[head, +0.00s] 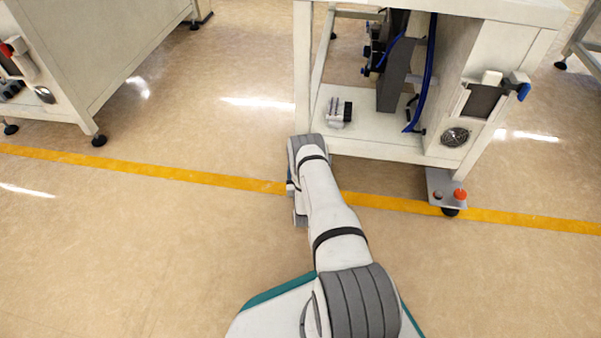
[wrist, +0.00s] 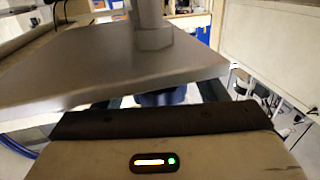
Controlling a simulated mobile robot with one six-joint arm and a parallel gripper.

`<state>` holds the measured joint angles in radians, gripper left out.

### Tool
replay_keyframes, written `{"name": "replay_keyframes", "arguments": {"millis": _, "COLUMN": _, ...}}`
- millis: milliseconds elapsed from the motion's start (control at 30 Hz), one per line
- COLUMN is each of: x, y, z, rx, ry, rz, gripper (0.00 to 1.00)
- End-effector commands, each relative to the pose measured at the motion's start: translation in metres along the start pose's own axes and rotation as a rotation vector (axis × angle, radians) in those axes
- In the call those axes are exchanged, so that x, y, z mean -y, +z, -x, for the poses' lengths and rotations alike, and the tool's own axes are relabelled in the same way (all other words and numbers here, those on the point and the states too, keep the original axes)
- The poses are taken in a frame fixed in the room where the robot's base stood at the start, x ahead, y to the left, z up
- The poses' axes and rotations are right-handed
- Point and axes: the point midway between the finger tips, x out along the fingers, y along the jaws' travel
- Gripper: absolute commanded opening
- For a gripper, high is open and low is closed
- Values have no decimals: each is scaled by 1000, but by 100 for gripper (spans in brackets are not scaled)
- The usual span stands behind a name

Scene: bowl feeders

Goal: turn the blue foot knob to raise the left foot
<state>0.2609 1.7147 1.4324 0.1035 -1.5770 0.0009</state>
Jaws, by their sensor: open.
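The blue foot knob (wrist: 165,98) shows in the wrist view as a dark blue piece below a grey metal plate (wrist: 90,66). A grey post (wrist: 151,28) rises from the plate. My gripper (wrist: 157,95) is open, with a dark finger on each side of the knob. The plate's edge hides the knob's upper part, and my gripper's body hides its lower part. I cannot tell whether the fingers touch it. In the head view my arm covers the machine's left front corner, and the left foot and knob are hidden there.
The machine frame (head: 380,147) stands ahead. Its right front foot plate (head: 437,184) carries an orange-red knob (head: 460,195) above a black foot (head: 450,212). Another cabinet (head: 115,55) stands at left. A yellow line (head: 150,169) crosses the floor, which is clear at left.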

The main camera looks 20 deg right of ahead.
Motion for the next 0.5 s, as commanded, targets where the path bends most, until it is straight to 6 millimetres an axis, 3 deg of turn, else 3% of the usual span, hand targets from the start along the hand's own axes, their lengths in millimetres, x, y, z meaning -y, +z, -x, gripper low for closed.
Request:
{"name": "replay_keyframes", "arguments": {"millis": 100, "x": 0, "y": 1, "z": -10, "rx": -1, "ry": 0, "rz": 0, "gripper": 66}}
{"name": "replay_keyframes", "arguments": {"millis": 400, "x": -1, "y": -1, "z": -12, "rx": 0, "ry": 1, "rz": 0, "gripper": 66}}
{"name": "replay_keyframes", "arguments": {"millis": 500, "x": -1, "y": -1, "z": -12, "rx": 1, "ry": 1, "rz": 0, "gripper": 58}}
